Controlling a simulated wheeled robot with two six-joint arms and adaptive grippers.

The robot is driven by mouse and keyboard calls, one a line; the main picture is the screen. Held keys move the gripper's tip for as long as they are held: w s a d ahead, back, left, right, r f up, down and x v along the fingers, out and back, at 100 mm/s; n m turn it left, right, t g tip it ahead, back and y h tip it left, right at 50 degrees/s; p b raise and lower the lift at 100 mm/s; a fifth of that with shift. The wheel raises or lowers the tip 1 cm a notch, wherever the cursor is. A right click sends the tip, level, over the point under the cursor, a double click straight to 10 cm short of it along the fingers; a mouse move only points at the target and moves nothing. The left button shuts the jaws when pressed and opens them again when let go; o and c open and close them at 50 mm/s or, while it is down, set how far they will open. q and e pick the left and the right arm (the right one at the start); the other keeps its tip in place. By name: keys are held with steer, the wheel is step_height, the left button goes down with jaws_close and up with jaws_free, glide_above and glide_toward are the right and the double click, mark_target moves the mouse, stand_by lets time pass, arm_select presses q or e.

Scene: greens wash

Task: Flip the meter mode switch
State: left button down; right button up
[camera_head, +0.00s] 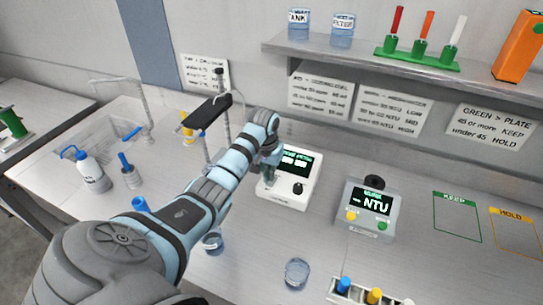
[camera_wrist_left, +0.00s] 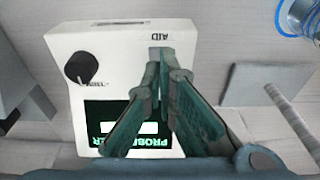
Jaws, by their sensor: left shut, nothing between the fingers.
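The white meter (camera_head: 284,195) stands on the bench in the head view, with a dark lit screen (camera_head: 297,163) and a black knob (camera_head: 298,188). In the left wrist view the meter (camera_wrist_left: 120,65) appears upside down, with its knob (camera_wrist_left: 83,68) at left and its screen (camera_wrist_left: 105,118) below. My left gripper (camera_head: 268,178) is shut and empty over the side of the meter away from the knob. In the wrist view its fingertips (camera_wrist_left: 166,72) lie beside a small grey part (camera_wrist_left: 160,52) under printed lettering. Whether they touch it, and whether it is the switch, I cannot tell. My right gripper is not in view.
A grey NTU meter (camera_head: 367,212) stands to the right. A glass beaker (camera_head: 297,272) and a rack with coloured caps (camera_head: 350,293) are in front. A black-topped stand (camera_head: 207,110) is behind my left arm. The KEEP outline (camera_head: 457,218) is clear.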

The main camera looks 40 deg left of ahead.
mark_target(270, 184)
arm_select(q)
steer(key=shift+f+b, duration=0.4)
steer(key=shift+f, duration=0.65)
stand_by(0.5)
step_height(270, 184, up, 3)
steer(key=shift+w+r+p, duration=0.1)
steer(key=shift+p, duration=0.95)
steer(key=shift+r, duration=1.95)
